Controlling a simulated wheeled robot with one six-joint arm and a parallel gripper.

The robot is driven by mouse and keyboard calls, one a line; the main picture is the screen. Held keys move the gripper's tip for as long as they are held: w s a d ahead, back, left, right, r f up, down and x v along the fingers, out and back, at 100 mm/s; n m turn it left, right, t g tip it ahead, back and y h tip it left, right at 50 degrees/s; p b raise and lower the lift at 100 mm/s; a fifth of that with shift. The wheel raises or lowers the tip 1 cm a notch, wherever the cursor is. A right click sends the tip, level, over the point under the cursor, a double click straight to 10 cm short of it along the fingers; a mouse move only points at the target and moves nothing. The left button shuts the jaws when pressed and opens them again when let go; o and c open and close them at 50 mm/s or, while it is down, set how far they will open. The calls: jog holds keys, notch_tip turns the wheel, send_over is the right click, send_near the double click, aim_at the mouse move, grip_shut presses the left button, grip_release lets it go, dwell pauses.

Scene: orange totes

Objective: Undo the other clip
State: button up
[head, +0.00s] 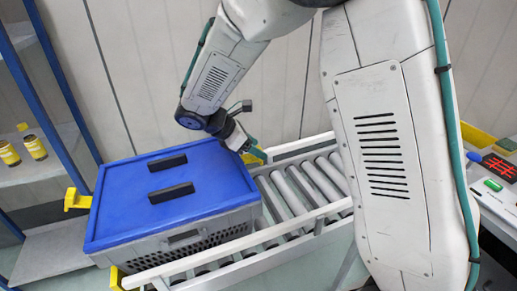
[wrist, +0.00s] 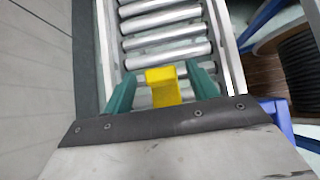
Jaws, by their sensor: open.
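A grey tote (head: 185,243) with a blue lid (head: 125,200) stands on the roller conveyor. One yellow clip (head: 77,199) sticks out from the lid's left edge. The other yellow clip (head: 252,158) is at the right end of the tote, partly hidden by my gripper (head: 258,154). In the wrist view, this yellow clip (wrist: 163,86) sits between the two green fingers of my gripper (wrist: 161,82). The jaws are open, with a finger on each side and a visible gap to the clip. Whether the clip is latched on the lid cannot be told.
The conveyor rollers (head: 305,190) to the right of the tote are bare. A blue-framed shelf (head: 57,172) with yellow-labelled containers (head: 34,147) stands at the left. A panel with a red display (head: 499,167) is at the far right. A wall stands behind the conveyor.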

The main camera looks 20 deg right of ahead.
jog(key=shift+x, duration=0.9)
jog(key=c, duration=1)
jog(key=shift+a, duration=0.1)
jog(key=h, duration=0.2)
jog(key=a+r+h, duration=0.1)
jog(key=h, duration=0.1)
jog(key=shift+a+r, duration=0.1)
jog(key=shift+a+r+h, duration=0.2)
jog(key=shift+a+h, duration=0.1)
jog(key=shift+h, duration=0.55)
jog(key=shift+a+r+h, duration=0.25)
jog(key=shift+a+h, duration=0.05)
jog(key=shift+h, duration=0.55)
